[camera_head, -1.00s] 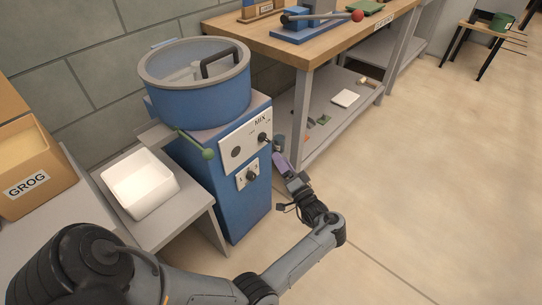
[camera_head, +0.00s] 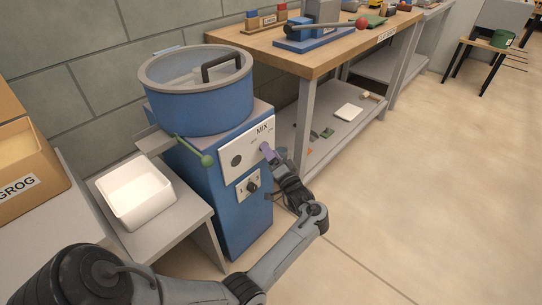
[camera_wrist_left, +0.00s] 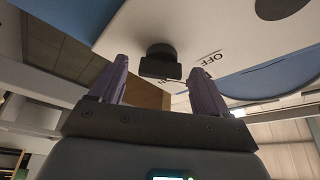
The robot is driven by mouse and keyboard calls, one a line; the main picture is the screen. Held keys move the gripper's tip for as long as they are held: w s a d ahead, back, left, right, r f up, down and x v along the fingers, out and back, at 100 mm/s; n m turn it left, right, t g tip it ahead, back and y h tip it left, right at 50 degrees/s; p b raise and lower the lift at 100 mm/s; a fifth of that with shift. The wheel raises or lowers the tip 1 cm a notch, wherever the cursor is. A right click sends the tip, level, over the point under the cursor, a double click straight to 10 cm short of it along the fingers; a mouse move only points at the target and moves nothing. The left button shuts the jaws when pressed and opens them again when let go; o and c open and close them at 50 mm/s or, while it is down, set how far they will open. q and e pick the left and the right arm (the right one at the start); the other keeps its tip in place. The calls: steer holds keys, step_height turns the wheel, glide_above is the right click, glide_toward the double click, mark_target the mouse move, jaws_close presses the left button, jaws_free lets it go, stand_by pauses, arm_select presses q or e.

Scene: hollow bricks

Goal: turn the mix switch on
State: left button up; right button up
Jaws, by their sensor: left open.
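The mix switch is a black knob (camera_wrist_left: 160,67) on the white MIX panel (camera_head: 236,150) of the blue mixer (camera_head: 222,205). In the wrist view the knob lies between the ends of my two purple fingers, with a visible gap to each side. The gripper is open and faces the panel. An OFF label (camera_wrist_left: 211,58) shows to the right of the knob there. I cannot tell the switch's setting. My right gripper is not in view.
A second knob (camera_head: 252,186) sits on a lower panel. A green-knobbed lever (camera_head: 207,161) sticks out beside the MIX panel. A white tub (camera_head: 136,195) and a GROG box (camera_head: 25,170) stand left.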

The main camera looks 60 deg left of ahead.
arm_select(q)
steer(key=shift+a, duration=0.25)
steer(key=shift+d, duration=0.1)
steer(key=c, duration=1)
steer(key=shift+r+m+h+p, duration=0.15)
steer(key=shift+m+h+p, duration=0.7)
steer(key=shift+m+p, duration=2.1)
steer(key=shift+r+m+h+p, duration=0.2)
steer(key=shift+m+h+p, duration=0.95)
steer(key=shift+p, duration=3.3)
steer(key=shift+r+m+h+p, duration=0.15)
steer(key=shift+m+h+p, duration=0.35)
steer(key=shift+m+p, duration=2.6)
steer(key=shift+c, duration=0.2)
steer(key=shift+n+p, duration=0.5)
steer(key=shift+p, duration=0.15)
